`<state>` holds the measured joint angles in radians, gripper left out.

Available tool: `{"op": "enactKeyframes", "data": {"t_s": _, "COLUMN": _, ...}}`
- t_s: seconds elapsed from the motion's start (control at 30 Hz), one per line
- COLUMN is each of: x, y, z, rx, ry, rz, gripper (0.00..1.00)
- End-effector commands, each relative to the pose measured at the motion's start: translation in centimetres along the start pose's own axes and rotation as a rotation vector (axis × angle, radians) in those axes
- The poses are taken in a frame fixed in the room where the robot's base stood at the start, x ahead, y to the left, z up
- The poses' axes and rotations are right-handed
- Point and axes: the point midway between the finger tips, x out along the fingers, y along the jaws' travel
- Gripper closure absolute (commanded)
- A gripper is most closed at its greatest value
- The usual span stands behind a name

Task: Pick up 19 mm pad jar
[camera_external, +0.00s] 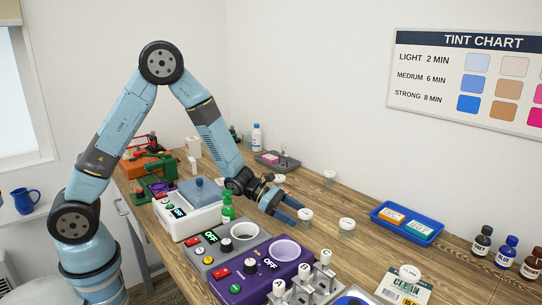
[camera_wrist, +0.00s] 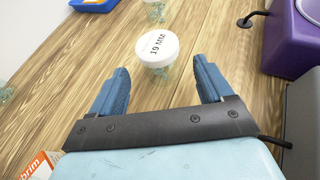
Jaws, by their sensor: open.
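The 19 mm pad jar (camera_wrist: 157,50) has a round white lid marked "19 MM" and a clear greenish body. In the wrist view it stands on the wooden bench just beyond my gripper (camera_wrist: 160,82), roughly centred ahead of the fingertips. My gripper is open, with two blue fingers apart and nothing between them. In the external view my gripper (camera_external: 291,211) is low over the bench. The white-lidded jar (camera_external: 305,214) just beyond its fingertips appears to be the same one; its lettering is too small to read there.
Another white-lidded jar (camera_external: 346,225) stands farther on, before a blue tray (camera_external: 407,240). One more jar (camera_wrist: 5,92) is at the wrist view's left edge. An orange-white box (camera_wrist: 42,165) is at lower left.

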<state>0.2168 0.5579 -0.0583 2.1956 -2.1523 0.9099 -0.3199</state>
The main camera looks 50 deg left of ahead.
Motion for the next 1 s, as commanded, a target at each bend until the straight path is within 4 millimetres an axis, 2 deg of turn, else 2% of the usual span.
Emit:
{"op": "enactKeyframes", "data": {"t_s": 0.17, "x": 1.4, "y": -0.1, "z": 0.1, "rx": 0.0, "ry": 0.0, "rz": -0.001, "gripper": 0.2}}
{"op": "enactKeyframes", "data": {"t_s": 0.43, "x": 4.8, "y": -0.1, "z": 0.2, "rx": 0.0, "ry": 0.0, "rz": -0.001, "gripper": 0.2}}
{"op": "enactKeyframes", "data": {"t_s": 0.67, "x": 5.1, "y": -0.1, "z": 0.2, "rx": 0.0, "ry": 0.0, "rz": 0.0, "gripper": 0.2}}
{"op": "enactKeyframes", "data": {"t_s": 0.77, "x": 5.1, "y": -0.1, "z": 0.2, "rx": 0.0, "ry": 0.0, "rz": 0.0, "gripper": 0.27}}
{"op": "enactKeyframes", "data": {"t_s": 1.0, "x": 5.1, "y": -0.1, "z": 0.3, "rx": 0.0, "ry": -0.001, "rz": 0.0, "gripper": 0.5}}
